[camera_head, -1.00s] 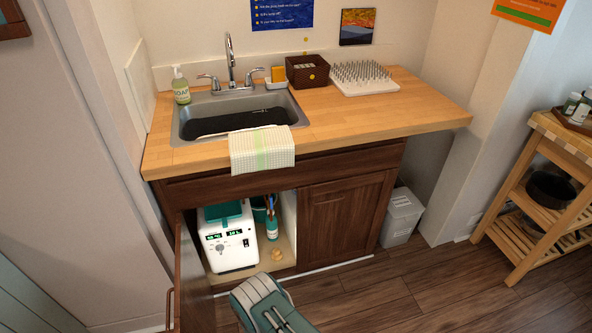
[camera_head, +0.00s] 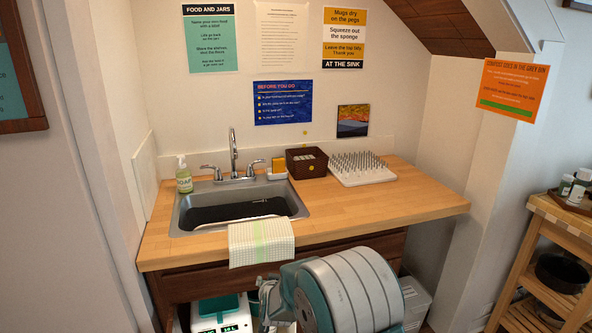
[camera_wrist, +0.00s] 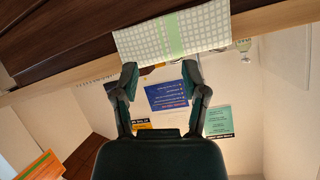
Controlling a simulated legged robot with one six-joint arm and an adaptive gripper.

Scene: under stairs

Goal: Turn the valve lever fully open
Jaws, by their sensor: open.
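No valve lever that I can make out shows in either view. The lower cabinet (camera_head: 190,290) under the sink is mostly cut off or hidden behind my arm in the head view. Part of a white machine with a green display (camera_head: 222,318) shows inside it. My gripper (camera_wrist: 160,80) is open and empty in the wrist view, its two dark fingers apart. Beyond the fingers are the checked towel (camera_wrist: 172,32) and the wall posters. In the head view I cannot make out the fingertips.
The checked towel (camera_head: 261,242) hangs over the front edge of the wooden counter (camera_head: 400,208). The sink (camera_head: 183,213) has a faucet (camera_head: 233,153) with two handles. A grey bin (camera_head: 415,300) stands right of my arm, and a slatted cart (camera_head: 530,260) stands farther right.

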